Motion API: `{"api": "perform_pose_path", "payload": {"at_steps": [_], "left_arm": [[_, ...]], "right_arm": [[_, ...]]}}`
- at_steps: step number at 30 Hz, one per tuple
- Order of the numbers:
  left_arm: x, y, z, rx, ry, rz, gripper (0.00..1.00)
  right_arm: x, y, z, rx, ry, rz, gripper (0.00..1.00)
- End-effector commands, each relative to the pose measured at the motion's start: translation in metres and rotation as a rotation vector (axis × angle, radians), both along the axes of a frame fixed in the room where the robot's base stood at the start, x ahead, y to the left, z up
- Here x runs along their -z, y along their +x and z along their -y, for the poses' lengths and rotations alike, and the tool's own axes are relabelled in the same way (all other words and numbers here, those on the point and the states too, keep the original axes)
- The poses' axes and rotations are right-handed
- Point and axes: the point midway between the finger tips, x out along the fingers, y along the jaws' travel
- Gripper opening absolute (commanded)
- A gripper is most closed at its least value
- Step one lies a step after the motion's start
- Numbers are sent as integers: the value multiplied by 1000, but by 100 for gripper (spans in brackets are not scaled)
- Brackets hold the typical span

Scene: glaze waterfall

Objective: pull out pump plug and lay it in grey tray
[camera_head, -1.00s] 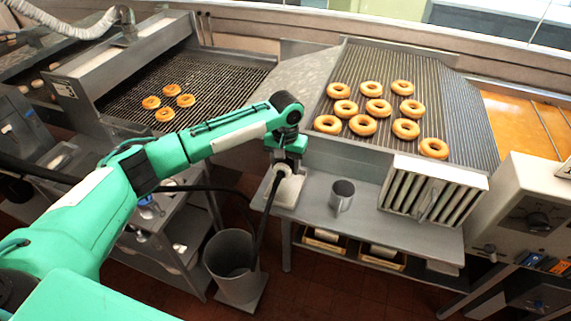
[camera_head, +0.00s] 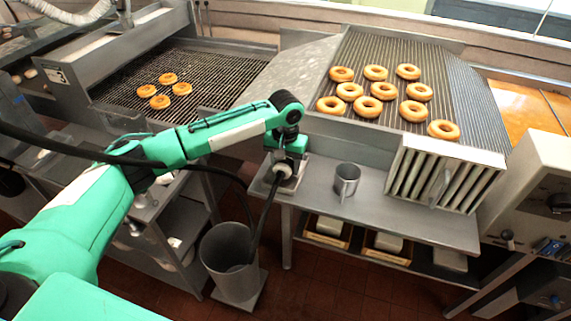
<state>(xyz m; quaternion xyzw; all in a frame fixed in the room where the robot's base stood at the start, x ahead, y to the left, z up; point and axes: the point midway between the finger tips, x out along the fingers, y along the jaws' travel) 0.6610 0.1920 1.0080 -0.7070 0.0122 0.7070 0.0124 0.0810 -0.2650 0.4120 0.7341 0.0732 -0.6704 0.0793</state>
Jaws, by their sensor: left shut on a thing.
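My left gripper (camera_head: 285,166) points down above the left end of the steel shelf and is shut on the pump plug (camera_head: 282,171), a pale round collar with a dark lower part. A black cable or hose (camera_head: 262,215) runs from the plug down toward the grey bucket. Directly around and below the plug is a small grey tray (camera_head: 258,187) on the shelf end, partly covered by the gripper and plug. I cannot tell whether the plug touches the tray. My right gripper is not in view.
A metal mug (camera_head: 346,181) stands on the shelf, right of the tray. A grey bucket (camera_head: 232,257) stands on the floor below. A slatted metal box (camera_head: 443,180) and a ribbed rack with several doughnuts (camera_head: 460,95) lie to the right. A dark hose (camera_head: 60,146) crosses on the left.

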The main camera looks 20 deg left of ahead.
Motion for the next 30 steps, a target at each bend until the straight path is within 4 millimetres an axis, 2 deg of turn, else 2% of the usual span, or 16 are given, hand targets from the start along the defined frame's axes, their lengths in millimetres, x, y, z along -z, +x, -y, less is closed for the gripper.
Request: {"api": "perform_pose_path", "payload": {"at_steps": [1, 2, 5, 12, 16, 30], "left_arm": [[-1, 0, 0, 0, 0, 1, 13], [-1, 0, 0, 0, 0, 1, 54], [-1, 0, 0, 0, 0, 0, 73], [-1, 0, 0, 0, 0, 0, 75], [-11, 1, 0, 0, -1, 2, 75], [-109, 1, 1, 1, -2, 4, 75]], "right_arm": [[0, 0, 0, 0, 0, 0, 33], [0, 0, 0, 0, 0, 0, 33], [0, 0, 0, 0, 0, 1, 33], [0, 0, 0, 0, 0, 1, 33], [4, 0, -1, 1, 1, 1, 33], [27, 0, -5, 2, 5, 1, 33]]}}
